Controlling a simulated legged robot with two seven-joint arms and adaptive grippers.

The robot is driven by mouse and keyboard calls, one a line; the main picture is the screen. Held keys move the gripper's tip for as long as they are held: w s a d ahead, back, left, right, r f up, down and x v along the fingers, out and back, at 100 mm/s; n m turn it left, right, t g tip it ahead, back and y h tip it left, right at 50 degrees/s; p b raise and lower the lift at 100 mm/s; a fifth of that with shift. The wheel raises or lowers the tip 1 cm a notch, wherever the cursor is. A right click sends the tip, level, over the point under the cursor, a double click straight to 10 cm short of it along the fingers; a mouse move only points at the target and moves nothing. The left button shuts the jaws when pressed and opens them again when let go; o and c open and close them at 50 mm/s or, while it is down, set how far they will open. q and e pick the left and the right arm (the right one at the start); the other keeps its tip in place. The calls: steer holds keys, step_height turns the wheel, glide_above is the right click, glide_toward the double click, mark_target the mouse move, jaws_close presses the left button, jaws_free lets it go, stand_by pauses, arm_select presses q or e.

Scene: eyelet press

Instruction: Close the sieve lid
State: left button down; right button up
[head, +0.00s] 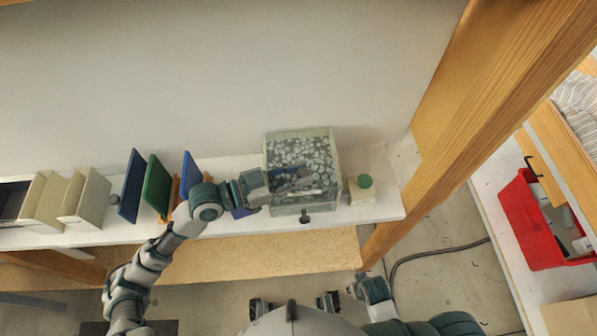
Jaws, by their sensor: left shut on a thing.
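A clear, pale-edged box (335,176), which I take to be the sieve, stands on the white shelf near its right end. A panel with a pale speckled pattern (300,150) fills its back part; I cannot tell whether this is the lid or what lies behind it. A dark knob (305,216) sticks out at the box's front. My left gripper (303,181) reaches over the box from the left. It is shut on a part that looks like the lid, but the contact is unclear. My right arm is low in the view, its gripper (358,287) small and off the shelf.
Left of the box on the shelf (385,208) stand blue and green panels (157,183) and cream holders (90,198). A cream block with a green top (364,181) stands close on the right. A wooden post (480,120) bounds the shelf's right end. A red bin (530,225) lies beyond.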

arm_select(q)
steer(key=shift+f, duration=0.35)
steer(key=c, duration=0.9)
jaws_free()
steer(key=shift+a, duration=0.1)
steer(key=shift+o, duration=0.2)
steer(key=shift+r, duration=0.1)
steer(key=v, duration=1.2)
steer(key=shift+w, duration=0.15)
